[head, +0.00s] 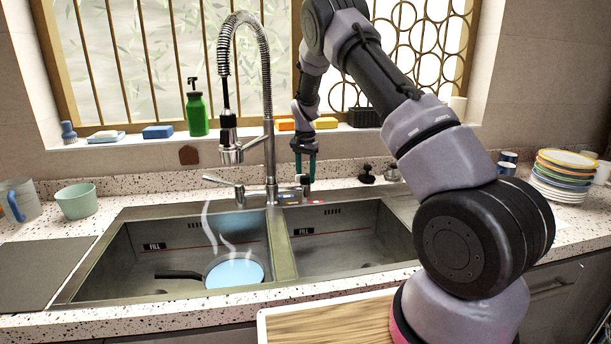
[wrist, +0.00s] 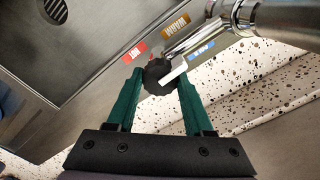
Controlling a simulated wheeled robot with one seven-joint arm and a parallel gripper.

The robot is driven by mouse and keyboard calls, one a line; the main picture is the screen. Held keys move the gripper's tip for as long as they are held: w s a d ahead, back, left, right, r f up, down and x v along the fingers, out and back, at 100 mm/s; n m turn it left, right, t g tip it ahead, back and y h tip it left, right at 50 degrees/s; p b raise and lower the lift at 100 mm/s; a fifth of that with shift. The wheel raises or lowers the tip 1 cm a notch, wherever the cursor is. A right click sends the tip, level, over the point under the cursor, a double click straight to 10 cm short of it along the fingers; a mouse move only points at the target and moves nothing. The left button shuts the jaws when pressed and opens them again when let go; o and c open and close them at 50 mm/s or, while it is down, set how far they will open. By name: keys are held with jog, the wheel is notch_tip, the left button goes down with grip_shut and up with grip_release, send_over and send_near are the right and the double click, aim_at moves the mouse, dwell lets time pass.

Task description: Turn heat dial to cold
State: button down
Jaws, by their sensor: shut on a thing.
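The heat dial (wrist: 156,72) is a small dark knob with a white pointer in the wrist view. The pointer slants up and right, toward the blue label (wrist: 201,50). A red label (wrist: 134,52) lies left of the dial, and an orange-brown WARM label (wrist: 175,26) lies above it. My gripper (wrist: 160,84) has its green fingers on either side of the dial and is shut on it. In the head view, my gripper (head: 305,178) points down behind the sink, beside the faucet base. The dial is too small to make out clearly there.
The tall spring faucet (head: 268,110) stands just left of my gripper. A steaming pan (head: 234,272) of blue liquid sits in the left basin; the right basin (head: 345,240) is empty. Stacked plates (head: 560,190) stand at right. A green bottle (head: 197,112) and sponges line the sill.

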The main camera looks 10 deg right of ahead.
aim_at(305, 175)
jog(key=shift+m, duration=0.4)
jog(key=shift+c, duration=1.4)
grip_release()
notch_tip(305, 175, up, 11)
jog(key=shift+f, duration=0.15)
